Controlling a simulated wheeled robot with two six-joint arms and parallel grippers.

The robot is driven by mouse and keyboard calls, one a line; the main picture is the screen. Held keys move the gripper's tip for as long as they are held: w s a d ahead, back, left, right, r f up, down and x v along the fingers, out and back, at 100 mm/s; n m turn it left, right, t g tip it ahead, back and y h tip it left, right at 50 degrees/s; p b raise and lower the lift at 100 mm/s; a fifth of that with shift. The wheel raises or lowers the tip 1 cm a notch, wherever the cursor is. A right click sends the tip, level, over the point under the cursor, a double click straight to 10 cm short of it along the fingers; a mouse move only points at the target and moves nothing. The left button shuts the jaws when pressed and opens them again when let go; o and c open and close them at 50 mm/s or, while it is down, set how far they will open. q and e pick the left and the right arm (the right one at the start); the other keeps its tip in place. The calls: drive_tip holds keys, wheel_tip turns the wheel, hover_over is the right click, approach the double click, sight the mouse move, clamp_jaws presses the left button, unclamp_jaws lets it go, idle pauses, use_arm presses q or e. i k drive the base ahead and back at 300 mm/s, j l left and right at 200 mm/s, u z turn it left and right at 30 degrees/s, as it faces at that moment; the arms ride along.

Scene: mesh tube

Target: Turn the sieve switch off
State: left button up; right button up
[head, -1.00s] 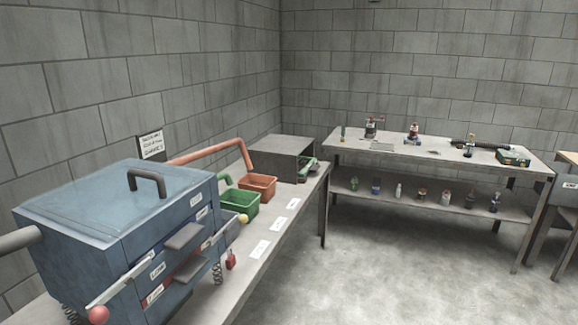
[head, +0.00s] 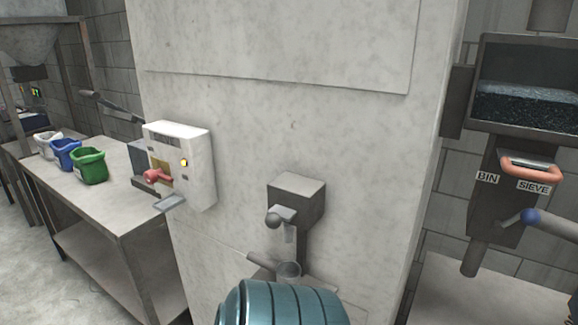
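A white wall box (head: 184,163) with a red handle (head: 157,176) and a small lit yellow lamp (head: 184,162) is fixed to the pale pillar at centre left. Its label is too small to read, so I cannot tell whether it is the sieve switch. At the right, a dark chute (head: 496,211) carries the labels BIN and SIEVE, an orange handle (head: 531,170) and a lever with a blue knob (head: 530,216). The sieve unit itself cannot be made out. Neither of my grippers is in view.
A pale pillar (head: 300,100) fills the middle, with a grey dispenser (head: 297,198) on it. A teal ribbed container (head: 281,303) stands in front at the bottom. A metal table (head: 120,207) at left holds white, blue and green bins. Open floor (head: 40,260) shows at lower left.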

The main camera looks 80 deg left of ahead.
sight(151, 176)
drive_tip(key=u, duration=3.55)
